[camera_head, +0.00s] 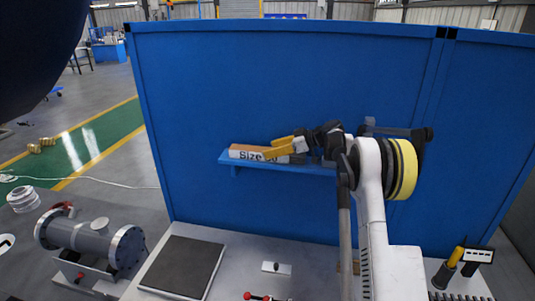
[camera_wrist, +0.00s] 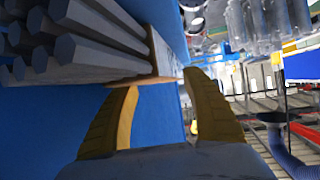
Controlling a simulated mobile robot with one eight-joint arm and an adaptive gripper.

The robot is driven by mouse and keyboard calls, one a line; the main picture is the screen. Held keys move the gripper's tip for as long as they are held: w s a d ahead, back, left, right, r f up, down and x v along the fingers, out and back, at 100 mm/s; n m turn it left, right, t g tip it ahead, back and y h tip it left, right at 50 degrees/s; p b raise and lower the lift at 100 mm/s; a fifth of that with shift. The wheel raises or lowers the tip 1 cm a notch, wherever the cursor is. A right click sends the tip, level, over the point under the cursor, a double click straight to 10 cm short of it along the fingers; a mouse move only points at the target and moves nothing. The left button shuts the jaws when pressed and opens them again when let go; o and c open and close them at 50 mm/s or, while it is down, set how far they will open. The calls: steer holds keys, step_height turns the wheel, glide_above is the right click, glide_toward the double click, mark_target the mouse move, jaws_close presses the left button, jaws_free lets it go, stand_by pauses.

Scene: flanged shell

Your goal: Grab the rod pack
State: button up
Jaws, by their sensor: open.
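The rod pack (camera_head: 247,152) lies on a small blue shelf against the blue panel in the head view.
The blue shelf (camera_head: 228,161) juts from the tall blue panel (camera_head: 290,80). Below is a grey bench with a dark square plate (camera_head: 183,267). Tools (camera_head: 455,262) stand at the lower right.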

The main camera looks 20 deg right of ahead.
steer(key=shift+x, duration=1)
steer(key=shift+s+d+r, duration=0.1)
steer(key=shift+d, duration=0.05)
steer(key=shift+c, duration=0.2)
steer(key=shift+r, duration=0.1)
steer(key=c, duration=1.1)
steer(key=shift+c, duration=0.2)
steer(key=shift+r, duration=0.1)
